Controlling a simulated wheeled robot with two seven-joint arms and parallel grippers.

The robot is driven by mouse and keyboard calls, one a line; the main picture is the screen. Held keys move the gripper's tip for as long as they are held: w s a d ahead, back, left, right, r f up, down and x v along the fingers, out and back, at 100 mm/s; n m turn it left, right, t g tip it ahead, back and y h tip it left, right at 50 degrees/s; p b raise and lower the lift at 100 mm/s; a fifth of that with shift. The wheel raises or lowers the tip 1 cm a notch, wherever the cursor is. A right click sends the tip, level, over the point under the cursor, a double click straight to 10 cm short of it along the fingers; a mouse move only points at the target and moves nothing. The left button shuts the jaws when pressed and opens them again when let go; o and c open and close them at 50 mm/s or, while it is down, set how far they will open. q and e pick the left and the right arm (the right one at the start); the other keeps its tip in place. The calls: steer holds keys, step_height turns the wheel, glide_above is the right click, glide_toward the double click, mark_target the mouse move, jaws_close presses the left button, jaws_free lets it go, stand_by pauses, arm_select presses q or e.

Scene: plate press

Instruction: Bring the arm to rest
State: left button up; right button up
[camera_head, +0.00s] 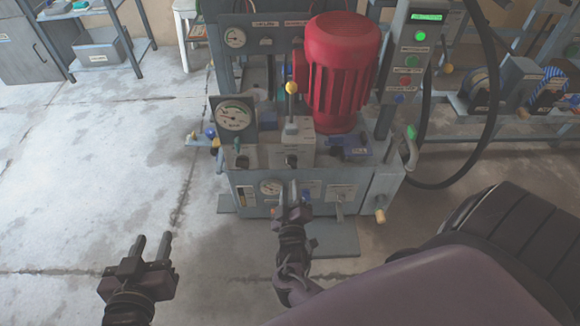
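My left gripper (152,249) is at the lower left, over bare floor. Its two fingers point up in the picture and stand apart with nothing between them. My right gripper (288,192) is in front of the lower front panel of the press (245,185). Its fingers look apart, with a narrow gap and nothing clearly between them. I cannot tell whether it touches the panel. The press carries a red motor (340,70), a large pressure gauge (235,115) and a lever with a yellow knob (291,88).
A control post (410,55) with a green display and buttons stands right of the motor. A black hose (490,110) loops beside it. A shelf (520,112) with equipment is at the right, and a metal table (95,45) at the upper left. The floor (80,170) at the left is clear.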

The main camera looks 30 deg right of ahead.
stand_by(0.6)
